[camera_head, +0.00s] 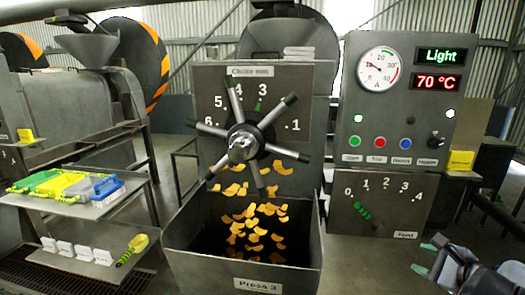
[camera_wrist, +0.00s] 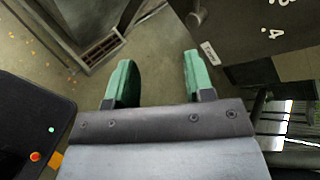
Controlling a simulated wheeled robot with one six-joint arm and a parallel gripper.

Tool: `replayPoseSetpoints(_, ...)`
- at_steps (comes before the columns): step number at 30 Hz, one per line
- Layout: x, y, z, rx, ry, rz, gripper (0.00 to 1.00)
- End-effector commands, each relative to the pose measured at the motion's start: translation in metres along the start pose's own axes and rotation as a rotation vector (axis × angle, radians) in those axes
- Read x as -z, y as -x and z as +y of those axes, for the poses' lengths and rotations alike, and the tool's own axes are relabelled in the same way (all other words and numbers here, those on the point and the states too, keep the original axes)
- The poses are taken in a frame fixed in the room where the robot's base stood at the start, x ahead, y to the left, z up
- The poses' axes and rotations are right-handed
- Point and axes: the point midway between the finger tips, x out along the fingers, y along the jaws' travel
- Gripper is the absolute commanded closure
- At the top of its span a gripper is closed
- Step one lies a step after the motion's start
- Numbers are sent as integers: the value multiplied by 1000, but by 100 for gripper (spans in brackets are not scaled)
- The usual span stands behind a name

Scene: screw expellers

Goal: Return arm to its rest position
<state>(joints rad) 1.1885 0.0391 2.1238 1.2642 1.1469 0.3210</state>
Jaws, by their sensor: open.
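My gripper (camera_head: 432,258) is at the lower right of the head view, in front of and below the feed panel (camera_head: 385,207). In the wrist view its two green-padded fingers (camera_wrist: 155,80) stand wide apart with nothing between them. Floor and machine parts show beyond the fingertips. The gripper looks apart from the panel. Most of my arm is outside the head view.
The press has a spoked wheel (camera_head: 243,147) and a bin (camera_head: 243,284) with yellow-orange flakes falling in. A control panel (camera_head: 400,105) with a gauge reads "Light" and 70 °C. A shelf (camera_head: 75,205) at left holds coloured scoops or brushes.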

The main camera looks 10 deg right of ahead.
Motion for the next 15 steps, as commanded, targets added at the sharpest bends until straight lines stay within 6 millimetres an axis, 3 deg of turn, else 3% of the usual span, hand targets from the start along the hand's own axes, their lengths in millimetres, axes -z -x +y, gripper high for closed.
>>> replayPoseSetpoints(8,14,2,42,-182,154,92,52)
replayPoseSetpoints(15,-12,-8,93,-472,481,115,52)
